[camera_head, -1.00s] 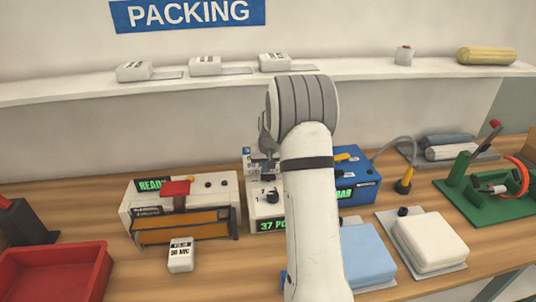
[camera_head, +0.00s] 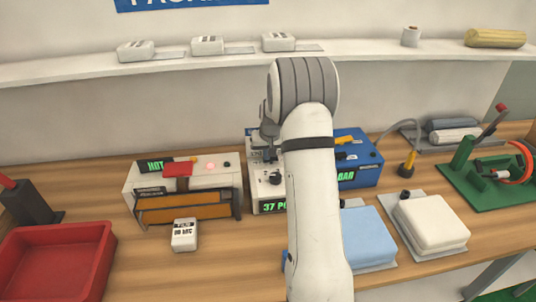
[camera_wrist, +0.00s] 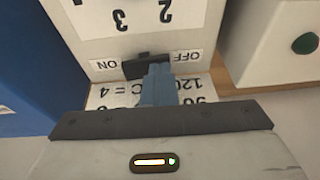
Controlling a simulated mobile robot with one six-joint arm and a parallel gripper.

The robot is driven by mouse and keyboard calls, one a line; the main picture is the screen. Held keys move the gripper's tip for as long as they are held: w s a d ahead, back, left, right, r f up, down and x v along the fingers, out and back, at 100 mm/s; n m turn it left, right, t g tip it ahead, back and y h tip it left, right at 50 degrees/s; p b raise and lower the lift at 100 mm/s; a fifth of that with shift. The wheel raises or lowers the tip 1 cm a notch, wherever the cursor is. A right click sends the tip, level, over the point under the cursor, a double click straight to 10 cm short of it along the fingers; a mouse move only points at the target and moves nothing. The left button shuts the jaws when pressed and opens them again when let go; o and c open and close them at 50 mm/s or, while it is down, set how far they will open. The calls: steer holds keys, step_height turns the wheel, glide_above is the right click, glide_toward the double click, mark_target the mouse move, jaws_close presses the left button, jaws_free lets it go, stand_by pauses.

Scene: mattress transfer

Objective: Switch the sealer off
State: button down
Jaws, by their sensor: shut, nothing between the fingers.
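The sealer (camera_head: 215,180) is the white machine at left with a red handle, an orange-brown front bar, a green "HOT" display and a lit reddish lamp. To its right stands a white control box (camera_head: 265,202) with a dial and a green "37 PC..." display. In the wrist view, a black switch (camera_wrist: 132,70) sits on a white box between upside-down ON and OFF labels, ON at left. My gripper (camera_wrist: 158,72) is shut and empty, its blue-grey tips at the switch, covering its OFF-side part. The switch position and any contact are unclear.
A blue machine (camera_head: 360,175) stands close right of the control box. A small white block (camera_head: 184,235) sits before the sealer. A red tray (camera_head: 100,270) is at front left. Light-blue (camera_head: 368,240) and white (camera_head: 432,222) pads lie at right. A shelf (camera_head: 370,59) runs behind.

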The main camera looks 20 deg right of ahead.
mark_target(273, 159)
steer(key=shift+s+d, duration=0.1)
steer(key=shift+d, duration=0.05)
steer(key=shift+s+d+r, duration=0.1)
steer(key=shift+s+d, duration=0.05)
steer(key=shift+d, duration=0.45)
steer(key=shift+r, duration=0.1)
steer(key=r+p, duration=0.1)
steer(key=r, duration=0.1)
steer(key=r+p, duration=0.1)
steer(key=r, duration=0.2)
steer(key=shift+d, duration=0.2)
steer(key=b+v, duration=0.2)
steer(key=v, duration=0.7)
steer(key=shift+s, duration=0.2)
steer(key=shift+f, duration=0.15)
